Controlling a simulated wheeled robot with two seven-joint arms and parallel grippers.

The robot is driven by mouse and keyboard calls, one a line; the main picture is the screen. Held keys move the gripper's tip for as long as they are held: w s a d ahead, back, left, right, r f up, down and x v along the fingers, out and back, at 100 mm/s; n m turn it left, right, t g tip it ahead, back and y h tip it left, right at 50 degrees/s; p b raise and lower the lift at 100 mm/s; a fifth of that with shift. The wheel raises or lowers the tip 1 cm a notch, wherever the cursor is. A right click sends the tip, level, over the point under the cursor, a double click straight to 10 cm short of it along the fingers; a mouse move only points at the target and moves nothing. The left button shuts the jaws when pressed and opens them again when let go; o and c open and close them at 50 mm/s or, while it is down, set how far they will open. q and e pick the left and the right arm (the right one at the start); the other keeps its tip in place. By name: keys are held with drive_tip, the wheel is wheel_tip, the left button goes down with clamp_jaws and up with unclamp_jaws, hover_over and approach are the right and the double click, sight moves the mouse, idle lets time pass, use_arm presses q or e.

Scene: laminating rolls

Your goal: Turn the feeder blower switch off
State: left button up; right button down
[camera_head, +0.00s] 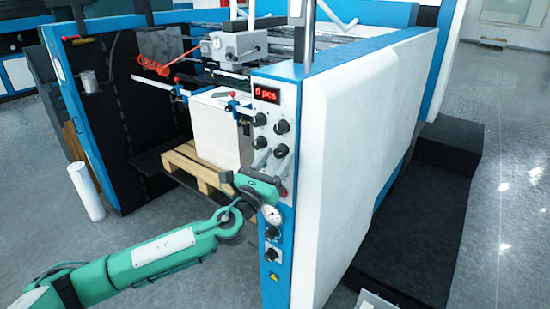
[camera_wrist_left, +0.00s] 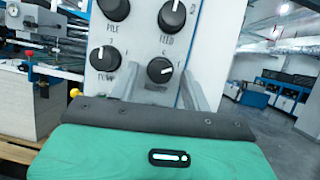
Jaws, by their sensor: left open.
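The control panel (camera_head: 270,181) is on the blue front post of the machine. Black rotary knobs sit on it, an upper one (camera_head: 259,119) and another to its right (camera_head: 281,127). In the left wrist view there are several knobs: upper left (camera_wrist_left: 115,8), upper right (camera_wrist_left: 172,15), lower left (camera_wrist_left: 105,57) and lower right (camera_wrist_left: 160,69). Their labels are small; one seems to read FEED, and I cannot tell which knob is the feeder blower switch. My left gripper (camera_head: 271,156) is open in front of the panel, its fingers either side of the lower-right knob. Contact is unclear. My right gripper is out of view.
A red display (camera_head: 266,93) tops the panel. A round gauge (camera_head: 272,214) and lower knobs (camera_head: 272,254) sit below my gripper. A paper stack (camera_head: 216,130) on a wooden pallet (camera_head: 196,170) stands left of the panel. A white roll (camera_head: 87,191) stands at far left.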

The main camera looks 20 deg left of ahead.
use_arm(q)
drive_tip(key=shift+c, duration=0.5)
drive_tip(key=c, duration=0.9)
